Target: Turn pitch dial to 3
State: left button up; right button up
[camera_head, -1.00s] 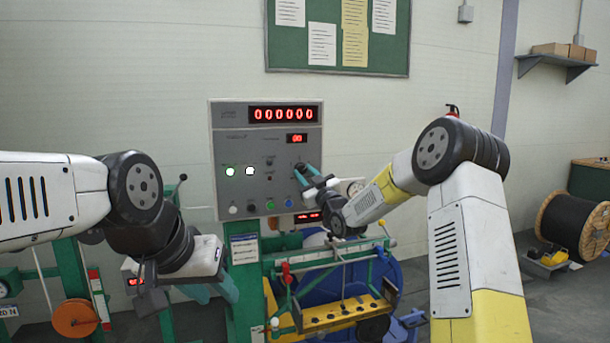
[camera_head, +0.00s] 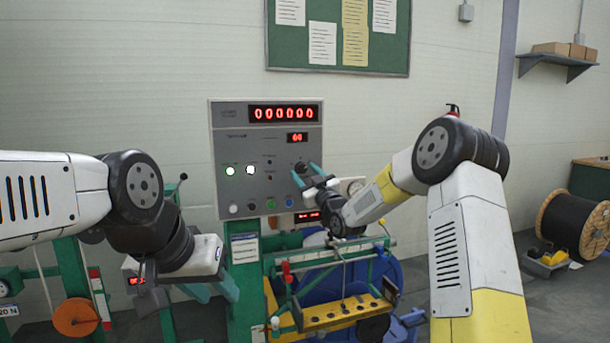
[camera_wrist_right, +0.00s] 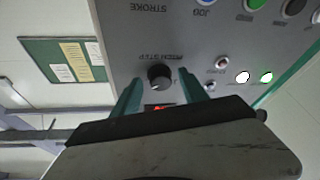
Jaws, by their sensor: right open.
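The pitch dial (camera_head: 300,167) is a round black knob on the grey control panel (camera_head: 232,190), below the small red display (camera_head: 297,138). In the right wrist view, the dial (camera_wrist_right: 159,77) shows upside down, with a pale pointer mark and the label "PITCH STEP". My right gripper (camera_head: 307,172) is open, its teal fingers on either side of the dial. The wrist view shows the knob between the fingers (camera_wrist_right: 159,92), with visible gaps. My left gripper (camera_head: 216,290) is low at the left, away from the panel; its teal fingers look apart and empty.
Lit white and green buttons (camera_head: 240,170) and a row of coloured buttons sit on the panel near the dial. A six-digit red counter (camera_head: 283,114) is above. A green machine frame with a yellow bar (camera_head: 335,316) stands below.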

jog(key=v, duration=0.7)
jog(key=shift+s+f, duration=0.2)
jog(key=shift+s, duration=0.15)
jog(key=shift+d, duration=0.15)
